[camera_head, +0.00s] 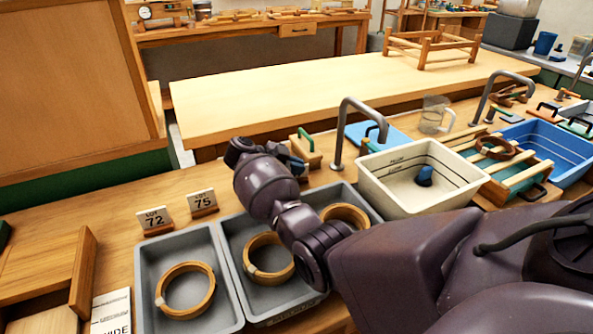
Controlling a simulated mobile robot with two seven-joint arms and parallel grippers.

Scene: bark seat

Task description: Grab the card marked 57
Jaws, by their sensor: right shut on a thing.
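Two small white cards on wooden bases stand behind the grey trays: one reads LOT 72 (155,219), the other LOT 75 (202,201). No card reading 57 can be made out. My right gripper (292,163) is to the right of the LOT 75 card, in front of a wooden block with a green handle (306,147). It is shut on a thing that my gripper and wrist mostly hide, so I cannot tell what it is. My left gripper is not in view.
A white basin (370,186) with a dark blue object and a blue tub (578,150) stand to the right. A metal tap (340,130) rises behind my arm.

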